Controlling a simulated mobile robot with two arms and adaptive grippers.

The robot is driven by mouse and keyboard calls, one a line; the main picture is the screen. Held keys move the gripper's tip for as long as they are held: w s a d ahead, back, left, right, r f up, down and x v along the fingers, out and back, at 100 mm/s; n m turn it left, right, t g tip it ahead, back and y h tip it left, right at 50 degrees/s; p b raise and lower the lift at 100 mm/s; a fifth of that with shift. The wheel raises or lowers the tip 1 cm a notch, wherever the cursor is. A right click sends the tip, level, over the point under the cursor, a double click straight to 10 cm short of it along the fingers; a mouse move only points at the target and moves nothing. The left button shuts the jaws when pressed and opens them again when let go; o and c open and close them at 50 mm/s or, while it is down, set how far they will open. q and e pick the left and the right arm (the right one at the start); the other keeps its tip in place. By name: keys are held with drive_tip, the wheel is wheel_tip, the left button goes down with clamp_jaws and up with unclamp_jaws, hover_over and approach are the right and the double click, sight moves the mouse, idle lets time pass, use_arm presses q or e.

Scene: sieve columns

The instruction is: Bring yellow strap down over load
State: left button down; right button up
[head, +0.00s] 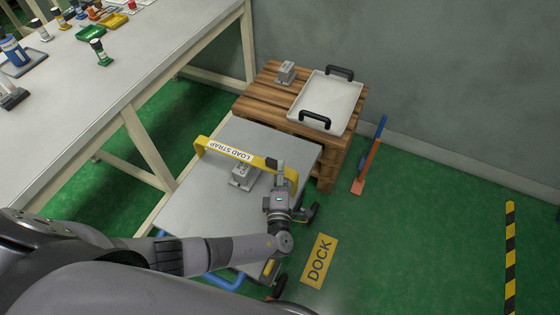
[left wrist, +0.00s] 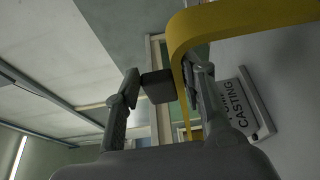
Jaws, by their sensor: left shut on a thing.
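The yellow strap (head: 229,153), marked LOAD STRAP, is a stiff arch on the grey cart (head: 190,205). Its lettered bar stands above the cart top, behind the load in the head view. The load is a small grey casting (head: 243,178) on the cart. My left gripper (head: 279,172) is at the strap's right end, shut on the strap by its dark grip. In the left wrist view the fingers close around the dark grip (left wrist: 158,86), with the yellow strap (left wrist: 240,22) beside it. The casting's label (left wrist: 240,112) shows to the right. My right gripper is out of view.
A wooden pallet (head: 262,100) stands behind the cart, with a white tray (head: 345,90) and another grey casting (head: 286,72) on it. A long table (head: 120,75) with small bottles is at left. Green floor is open at right, around the DOCK sign (head: 319,262).

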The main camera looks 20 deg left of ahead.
use_arm(q)
drive_tip(key=shift+w+d+f, duration=0.1)
drive_tip(key=shift+w+d, duration=0.05)
drive_tip(key=shift+w, duration=0.1)
drive_tip(key=shift+s, duration=0.1)
drive_tip(key=c, duration=1.5)
unclamp_jaws()
drive_tip(key=shift+o, duration=1.4)
drive_tip(key=shift+f, duration=0.1)
drive_tip(key=shift+s+f, duration=0.1)
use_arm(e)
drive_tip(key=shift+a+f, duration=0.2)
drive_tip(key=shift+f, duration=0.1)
use_arm(q)
drive_tip(key=v, duration=1.2)
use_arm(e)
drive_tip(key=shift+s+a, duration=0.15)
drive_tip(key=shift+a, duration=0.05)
use_arm(q)
drive_tip(key=shift+f, duration=0.1)
